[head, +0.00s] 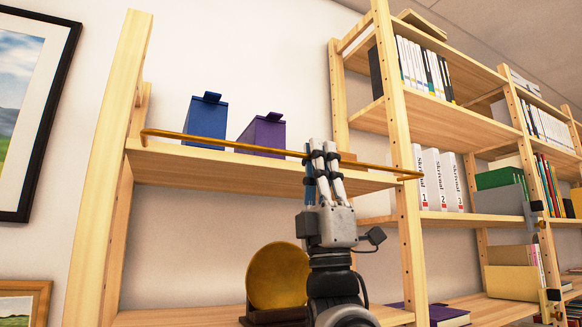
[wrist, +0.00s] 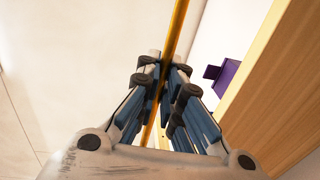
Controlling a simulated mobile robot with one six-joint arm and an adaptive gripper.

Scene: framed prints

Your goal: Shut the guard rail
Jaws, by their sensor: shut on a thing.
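The guard rail (head: 230,144) is a thin golden bar across the front of the upper wooden shelf. Its left end meets the left post, and its right end reaches the right post. It also shows in the wrist view as a yellow bar (wrist: 178,22) running up between the fingers. My gripper (head: 322,150) is closed around the bar, right of its middle. In the wrist view my gripper (wrist: 163,68) has its fingertips on both sides of the bar. Whether the rail's right end sits in a catch cannot be told.
A blue box (head: 205,119) and a purple box (head: 263,134) stand on the shelf (head: 215,168) behind the rail. A gold disc (head: 277,276) stands on the shelf below, beside my arm. Taller shelves with white binders (head: 440,180) are at the right.

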